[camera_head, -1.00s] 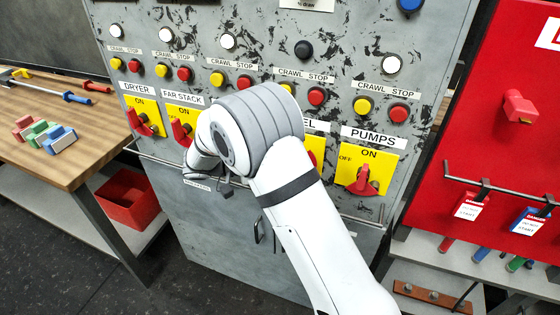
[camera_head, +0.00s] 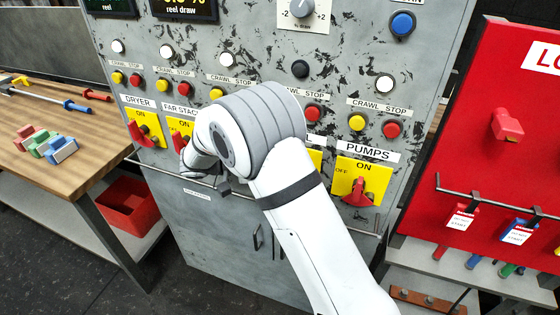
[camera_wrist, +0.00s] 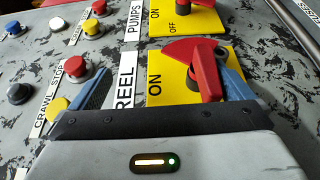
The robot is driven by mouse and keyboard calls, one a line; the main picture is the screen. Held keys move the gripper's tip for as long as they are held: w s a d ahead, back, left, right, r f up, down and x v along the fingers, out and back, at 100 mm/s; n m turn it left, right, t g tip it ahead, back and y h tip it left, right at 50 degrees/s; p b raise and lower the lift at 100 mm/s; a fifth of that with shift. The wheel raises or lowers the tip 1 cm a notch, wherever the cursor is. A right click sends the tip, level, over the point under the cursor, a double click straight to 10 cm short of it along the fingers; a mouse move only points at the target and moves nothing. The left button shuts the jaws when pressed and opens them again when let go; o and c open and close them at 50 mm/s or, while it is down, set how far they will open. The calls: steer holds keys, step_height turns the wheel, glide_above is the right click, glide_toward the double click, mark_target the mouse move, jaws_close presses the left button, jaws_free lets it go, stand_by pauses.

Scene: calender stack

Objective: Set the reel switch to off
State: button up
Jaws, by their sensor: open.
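In the wrist view, the reel switch is a red handle (camera_wrist: 192,62) on a yellow plate (camera_wrist: 156,87) beside the white REEL label (camera_wrist: 125,80). ON is readable on the plate; the OFF mark is not visible. My gripper (camera_wrist: 163,64) is open, with one blue finger on each side of the plate's near part. The red handle lies between the fingers, close to the right one; I cannot tell whether they touch. In the head view, my arm hides the gripper and nearly all of the reel switch; only a yellow edge of its plate (camera_head: 315,160) shows.
The pumps switch (camera_head: 358,192) is right of the reel switch in the head view; the far stack switch (camera_head: 181,139) and dryer switch (camera_head: 144,136) are left. Crawl and stop buttons (camera_head: 392,129) line the panel above. A wooden bench (camera_head: 90,150) stands left, a red board (camera_head: 480,150) right.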

steer(key=r+p, duration=0.1)
steer(key=r, duration=0.1)
steer(key=r+p, duration=0.1)
steer(key=r, duration=0.1)
steer(key=r+p, duration=0.2)
steer(key=shift+w, duration=0.4)
steer(key=shift+n+y, duration=0.3)
steer(key=shift+y, duration=0.3)
steer(key=f, duration=0.4)
steer(key=shift+s+f, duration=0.2)
steer(key=shift+a+f, duration=0.1)
steer(key=shift+a, duration=0.3)
steer(key=shift+s+a, duration=0.45)
steer(key=shift+a, duration=0.25)
steer(key=c, duration=0.9)
steer(key=shift+s+a+p, duration=0.1)
steer(key=shift+a+p, duration=0.35)
steer(key=shift+a, duration=2.8)
steer(key=shift+c, duration=0.2)
steer(key=shift+c, duration=0.2)
